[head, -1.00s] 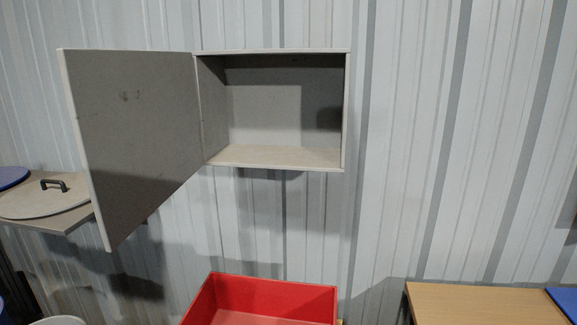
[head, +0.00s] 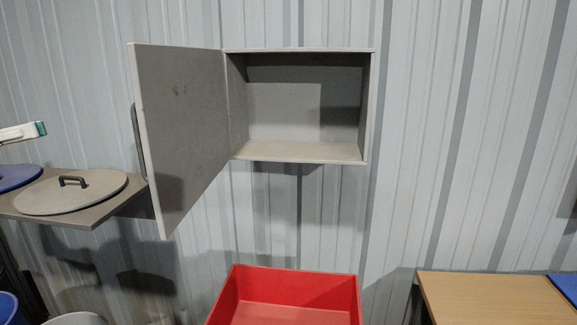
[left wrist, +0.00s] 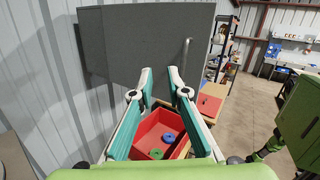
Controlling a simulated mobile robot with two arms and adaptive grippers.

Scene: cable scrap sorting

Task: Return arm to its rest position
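My left gripper (head: 25,132) shows only as a white and teal tip at the left edge of the head view, apart from the cabinet door. In the left wrist view my left gripper (left wrist: 160,72) has its two teal fingers spread, with nothing between them. The grey wall cabinet (head: 300,151) stands open and looks empty. Its door (head: 180,110) hangs out to the left, with a handle on its outer side. A grey door-like panel with a handle (left wrist: 150,40) is ahead of the fingers in the left wrist view. My right gripper is not in view.
A red bin (head: 290,285) stands below the cabinet; blue and green rings lie in it in the left wrist view. A grey shelf (head: 105,212) at left holds a round lid (head: 95,195) and a blue disc (head: 14,176). A wooden table (head: 490,292) is at right.

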